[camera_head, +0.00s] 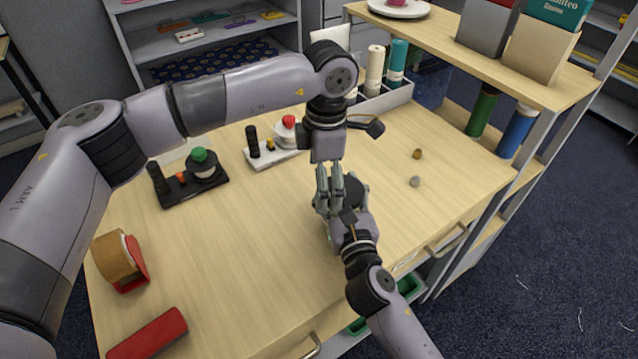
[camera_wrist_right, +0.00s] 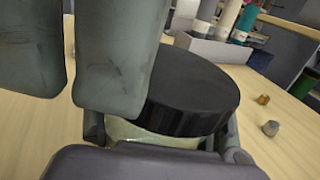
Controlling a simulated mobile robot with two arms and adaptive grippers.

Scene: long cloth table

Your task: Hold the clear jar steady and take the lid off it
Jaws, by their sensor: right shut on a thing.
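The clear jar (camera_wrist_right: 150,133) stands on the table, mostly hidden by my grippers. Its wide black lid (camera_wrist_right: 200,88) sits on top of it, and the lid also shows in the head view (camera_head: 353,191). My right gripper (camera_head: 333,215) is shut around the jar's body below the lid; its fingers show on both sides of the jar in the right wrist view. My left gripper (camera_head: 329,200) points down from above, beside the lid. Its two grey fingers have a narrow gap with nothing seen between them. One finger overlaps the lid in the right wrist view; contact is unclear.
Two small pebble-like things (camera_head: 415,181) lie right of the jar. A black stand with a green knob (camera_head: 202,158) and a white one with a red knob (camera_head: 288,125) stand left.

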